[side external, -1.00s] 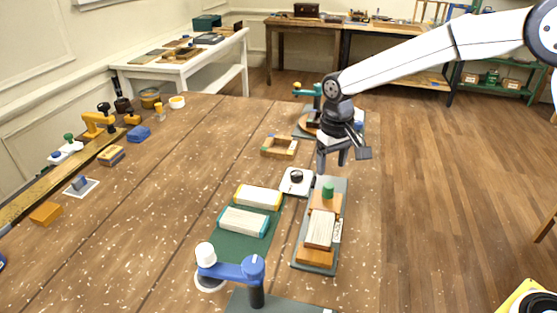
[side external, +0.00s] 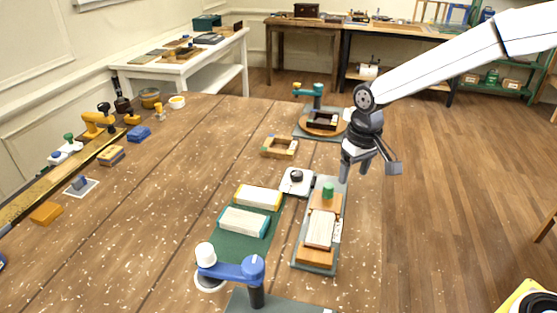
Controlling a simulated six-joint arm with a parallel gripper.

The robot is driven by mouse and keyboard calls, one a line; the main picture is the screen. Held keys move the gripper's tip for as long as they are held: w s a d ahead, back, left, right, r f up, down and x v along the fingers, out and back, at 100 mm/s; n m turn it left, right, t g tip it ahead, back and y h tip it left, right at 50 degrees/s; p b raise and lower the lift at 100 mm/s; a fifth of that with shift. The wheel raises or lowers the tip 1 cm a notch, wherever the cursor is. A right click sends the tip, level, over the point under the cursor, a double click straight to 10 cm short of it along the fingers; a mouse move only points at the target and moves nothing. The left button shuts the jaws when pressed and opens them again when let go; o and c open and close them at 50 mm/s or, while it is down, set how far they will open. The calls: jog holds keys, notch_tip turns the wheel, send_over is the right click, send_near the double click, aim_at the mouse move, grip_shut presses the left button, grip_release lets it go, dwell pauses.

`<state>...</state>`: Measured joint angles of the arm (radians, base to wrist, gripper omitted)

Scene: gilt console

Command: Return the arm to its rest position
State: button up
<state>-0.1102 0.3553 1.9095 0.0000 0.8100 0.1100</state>
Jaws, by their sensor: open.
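My gripper (side external: 368,174) is in the side external view, to the right of the table's middle. It hangs from my white arm, which reaches in from the upper right. Its jaws are open and hold nothing that I can see. It appears just above and right of the green-knobbed wooden press (side external: 320,228), near the right edge of the wooden table (side external: 150,215). Its exact height over the table I cannot tell.
A round wooden turntable (side external: 318,130) with a dark frame and a teal-armed stand (side external: 317,97) are behind my gripper. A white pad with a black knob (side external: 297,181), two pale blocks (side external: 245,221) on a green mat and a blue-armed stand (side external: 240,270) are nearer. Open floor lies right.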

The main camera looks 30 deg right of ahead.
jog(key=s+d+f+t, duration=0.1)
jog(key=s+d+f, duration=0.1)
jog(key=s, duration=0.5)
jog(key=s+d+f, duration=0.2)
jog(key=s, duration=0.5)
jog(key=shift+s+d+t, duration=0.35)
jog(key=shift+t, duration=0.05)
dwell(0.6)
